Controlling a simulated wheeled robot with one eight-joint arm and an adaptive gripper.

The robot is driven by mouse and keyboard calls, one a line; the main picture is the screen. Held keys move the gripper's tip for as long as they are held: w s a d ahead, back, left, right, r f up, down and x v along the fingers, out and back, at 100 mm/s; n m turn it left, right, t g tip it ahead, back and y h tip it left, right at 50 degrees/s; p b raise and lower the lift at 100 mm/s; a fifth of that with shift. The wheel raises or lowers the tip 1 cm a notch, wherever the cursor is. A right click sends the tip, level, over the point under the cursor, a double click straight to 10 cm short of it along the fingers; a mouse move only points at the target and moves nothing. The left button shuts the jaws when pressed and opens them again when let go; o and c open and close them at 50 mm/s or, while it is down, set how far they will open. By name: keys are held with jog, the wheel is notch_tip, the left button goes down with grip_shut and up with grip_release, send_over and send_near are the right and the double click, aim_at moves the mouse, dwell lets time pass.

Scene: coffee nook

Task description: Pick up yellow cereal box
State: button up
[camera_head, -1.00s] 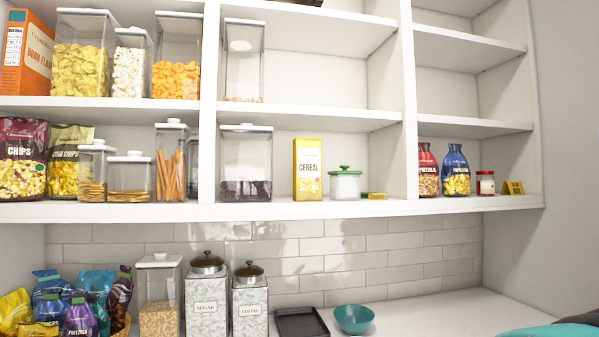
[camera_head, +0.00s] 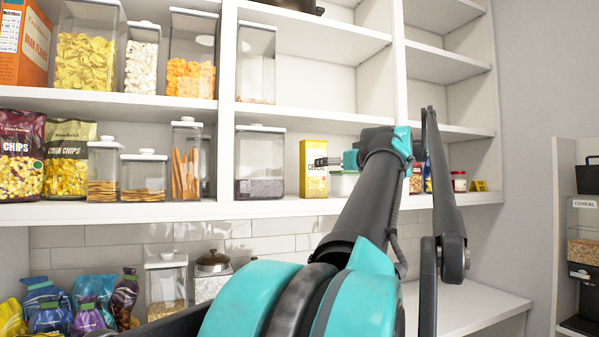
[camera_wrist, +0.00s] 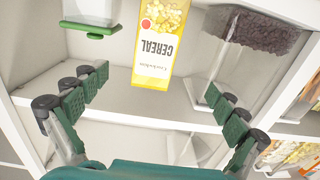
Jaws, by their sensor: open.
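The yellow cereal box (camera_head: 310,187) stands upright on the lower wall shelf, right of a clear container of dark contents. My gripper (camera_head: 323,161) reaches up to the shelf in front of the box and hides part of it in the head view. In the wrist view, which is upside down, the cereal box (camera_wrist: 160,45) shows beyond the fingertips, roughly midway between them. My gripper (camera_wrist: 160,84) is open and empty, with its fingers spread apart. The box appears not to be touched.
A clear container with dark contents (camera_head: 259,160) stands left of the box. A white canister with a green lid (camera_wrist: 88,29) stands on its other side, mostly hidden by my arm in the head view.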

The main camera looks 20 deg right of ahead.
aim_at(313, 169)
jog(key=w+r, duration=0.1)
jog(key=w, duration=1.6)
jog(key=shift+a, duration=0.15)
jog(key=shift+c, duration=0.6)
jog(key=c, duration=1.2)
jog(key=shift+c, duration=0.3)
jog(key=shift+s+r, duration=0.1)
